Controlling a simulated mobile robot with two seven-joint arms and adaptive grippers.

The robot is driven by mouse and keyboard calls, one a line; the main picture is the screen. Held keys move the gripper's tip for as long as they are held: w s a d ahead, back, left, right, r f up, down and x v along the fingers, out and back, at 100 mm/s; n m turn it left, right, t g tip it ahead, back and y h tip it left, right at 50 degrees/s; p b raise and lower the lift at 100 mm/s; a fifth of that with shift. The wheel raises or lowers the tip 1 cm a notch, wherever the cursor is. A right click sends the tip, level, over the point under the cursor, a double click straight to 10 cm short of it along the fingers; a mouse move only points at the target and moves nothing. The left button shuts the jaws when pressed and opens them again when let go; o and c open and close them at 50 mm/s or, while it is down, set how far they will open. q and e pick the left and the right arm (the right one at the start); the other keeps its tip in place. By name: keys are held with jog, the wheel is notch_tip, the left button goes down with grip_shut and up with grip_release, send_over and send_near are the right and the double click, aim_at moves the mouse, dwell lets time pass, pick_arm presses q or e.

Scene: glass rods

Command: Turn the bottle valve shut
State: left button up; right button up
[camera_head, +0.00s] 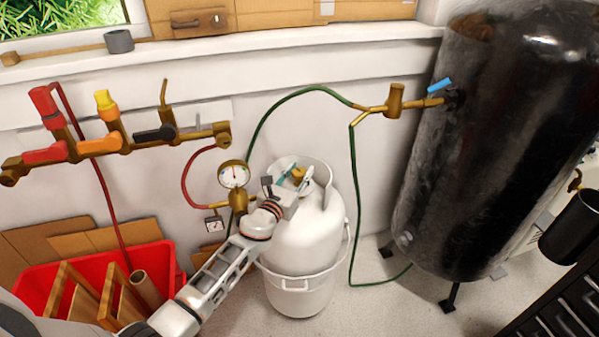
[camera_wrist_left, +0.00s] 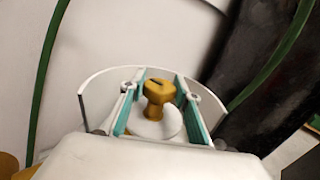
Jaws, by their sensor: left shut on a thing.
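The white gas bottle (camera_head: 300,240) stands upright in a white tub against the wall, with a curved collar around its top. The brass bottle valve (camera_head: 298,174) sits inside that collar; in the left wrist view its brass knob (camera_wrist_left: 157,90) shows upright between the fingers. My left gripper (camera_head: 295,182) reaches over the bottle's top from the left, its teal-padded fingers (camera_wrist_left: 158,108) on either side of the knob and shut on it. The exact contact is hard to see. My right gripper is not in view.
A pressure gauge (camera_head: 234,175) on brass fittings stands just left of the bottle. A green hose (camera_head: 355,200) hangs to its right. A large black tank (camera_head: 485,150) stands at right. A red crate (camera_head: 160,262) with wood pieces is at lower left. Brass valves (camera_head: 130,140) line the wall.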

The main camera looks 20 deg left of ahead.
pick_arm(q)
jog(key=shift+a+f+m+h+b, duration=0.1)
jog(key=shift+f+m+h+b, duration=0.25)
jog(key=shift+m+h, duration=0.35)
jog(key=shift+g+h, duration=0.3)
jog(key=shift+h, duration=0.3)
jog(key=shift+f+m+h+b, duration=0.15)
jog(key=shift+m+h+b, duration=0.4)
jog(key=shift+b, duration=0.2)
jog(key=shift+f+m+g+h+b, duration=0.1)
jog(key=shift+m+g+h+b, duration=0.5)
jog(key=shift+h+b, duration=0.4)
jog(key=shift+r+m+h+b, duration=0.3)
jog(key=shift+m+h, duration=0.05)
jog(key=shift+h, duration=0.1)
jog(key=shift+r, duration=0.2)
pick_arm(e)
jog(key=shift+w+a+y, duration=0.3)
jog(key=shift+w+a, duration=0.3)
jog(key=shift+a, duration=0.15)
pick_arm(q)
jog(key=o, duration=1.1)
jog(key=shift+o, duration=0.2)
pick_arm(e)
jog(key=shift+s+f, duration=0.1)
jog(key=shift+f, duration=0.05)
